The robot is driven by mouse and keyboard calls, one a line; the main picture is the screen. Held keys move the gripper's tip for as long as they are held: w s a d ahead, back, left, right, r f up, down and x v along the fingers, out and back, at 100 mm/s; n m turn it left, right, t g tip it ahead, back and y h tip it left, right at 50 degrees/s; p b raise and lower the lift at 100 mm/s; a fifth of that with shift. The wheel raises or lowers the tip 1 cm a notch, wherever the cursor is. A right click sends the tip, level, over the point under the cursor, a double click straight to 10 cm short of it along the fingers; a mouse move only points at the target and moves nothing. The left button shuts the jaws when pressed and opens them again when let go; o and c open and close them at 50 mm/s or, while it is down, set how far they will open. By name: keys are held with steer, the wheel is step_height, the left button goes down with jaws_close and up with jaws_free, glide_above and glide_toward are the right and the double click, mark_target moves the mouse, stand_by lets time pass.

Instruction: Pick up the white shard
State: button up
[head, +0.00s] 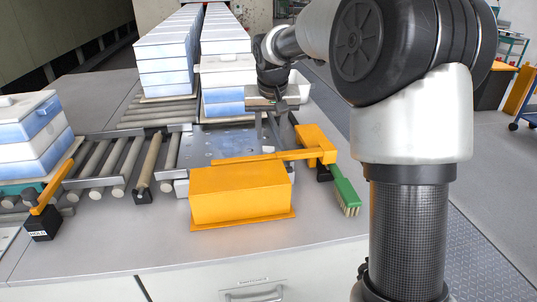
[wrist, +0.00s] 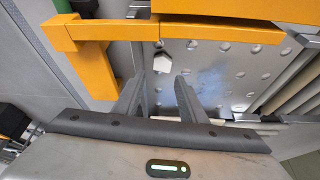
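The white shard (wrist: 162,62) lies on the perforated metal plate (wrist: 235,90) in the wrist view, close to the yellow bar. It is small, pale and angular. I cannot make it out in the head view. My gripper (wrist: 159,88) is open, with its two fingers apart and nothing between them. In the wrist view the shard shows just beyond the fingertips, between their lines. In the head view my gripper (head: 267,138) points down over the metal plate (head: 218,143), behind the yellow bar.
A yellow bar (head: 270,156) on a yellow post crosses the plate's near edge. In front stands a yellow box (head: 240,195); a green brush (head: 345,192) lies to its right. Rollers (head: 120,165) run left. Blue-white stacked blocks (head: 222,88) stand behind, others (head: 32,140) far left.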

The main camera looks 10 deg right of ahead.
mark_target(269, 149)
steer(key=x, duration=0.2)
steer(key=b+x, duration=0.1)
steer(key=x, duration=0.2)
steer(key=shift+s+a+f+b, duration=0.2)
steer(key=shift+s+f+b, duration=0.1)
steer(key=shift+f+b, duration=0.15)
steer(key=c, duration=0.8)
steer(key=shift+r, duration=0.1)
